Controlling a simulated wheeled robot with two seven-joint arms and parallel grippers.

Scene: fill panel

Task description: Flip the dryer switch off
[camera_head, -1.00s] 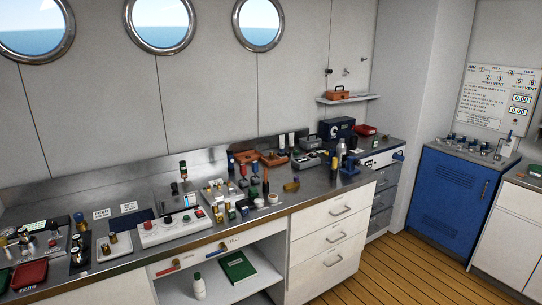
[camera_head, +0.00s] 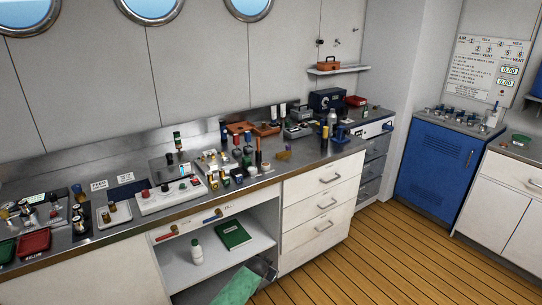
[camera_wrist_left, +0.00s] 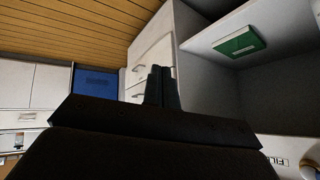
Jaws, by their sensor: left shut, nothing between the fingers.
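No switch can be read as the dryer's at this size. A white control box (camera_head: 170,196) with red knobs or buttons stands on the steel bench (camera_head: 272,185). My right gripper is not in view.
Small bottles and tools crowd the bench. An open shelf below holds a green book (camera_head: 233,235) and a white bottle (camera_head: 197,254). White drawers (camera_head: 322,205) stand beside it. A green flat thing (camera_head: 235,287) lies low at the bottom edge. The wooden floor (camera_head: 370,255) is clear.

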